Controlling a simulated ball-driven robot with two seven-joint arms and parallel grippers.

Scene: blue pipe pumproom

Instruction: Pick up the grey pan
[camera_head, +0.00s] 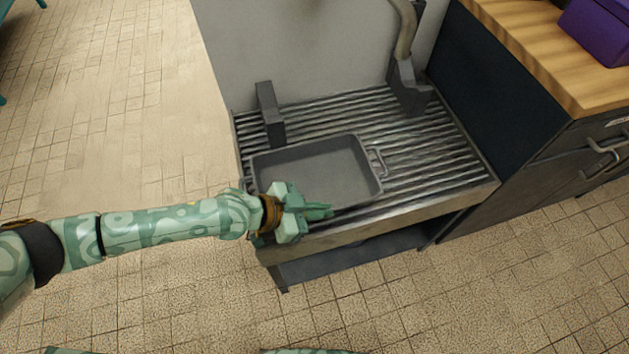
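The grey pan (325,168) is a shallow rectangular tray with a handle at its right end. It lies on a ribbed metal rack (430,150) in the head view. My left gripper (318,211) is at the pan's near edge, toward its left half, with the fingers pointing right. The fingers overlap the pan's near rim in the picture. I cannot tell whether they touch it or how far apart they are. The pan's near left corner is partly hidden behind the gripper. My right gripper is not in view.
Dark metal brackets stand on the rack behind the pan, one at the left (270,113) and one with a pipe at the right (408,85). A dark cabinet with a wooden top (540,50) stands to the right, bearing a purple box (598,30). The tiled floor (120,130) at left is clear.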

